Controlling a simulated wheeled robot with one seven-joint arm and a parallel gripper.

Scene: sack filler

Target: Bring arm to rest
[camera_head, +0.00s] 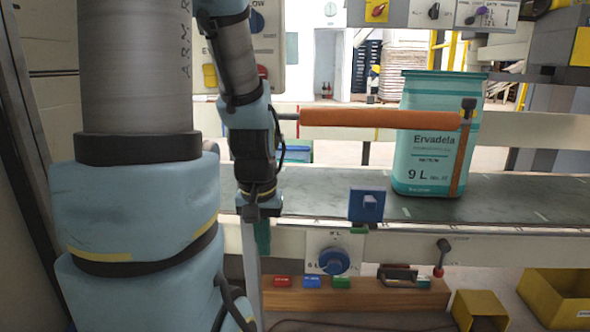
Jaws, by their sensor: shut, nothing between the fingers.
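My arm comes down from the top left, and its thick blue and grey links fill the left of the head view. My gripper (262,238) hangs pointing down at the front edge of the conveyor (330,190), left of the blue square block. Its fingers look narrow and close together, with nothing seen held. The gripper is small in the picture, and whether it touches the conveyor's front cannot be told.
A teal Ervadela sack (420,160) stands upright on the conveyor, behind an orange horizontal bar (370,118). A blue knob (334,262), a blue block (367,203) and a red-knobbed lever (439,268) sit along the front. Yellow bins (560,300) stand lower right.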

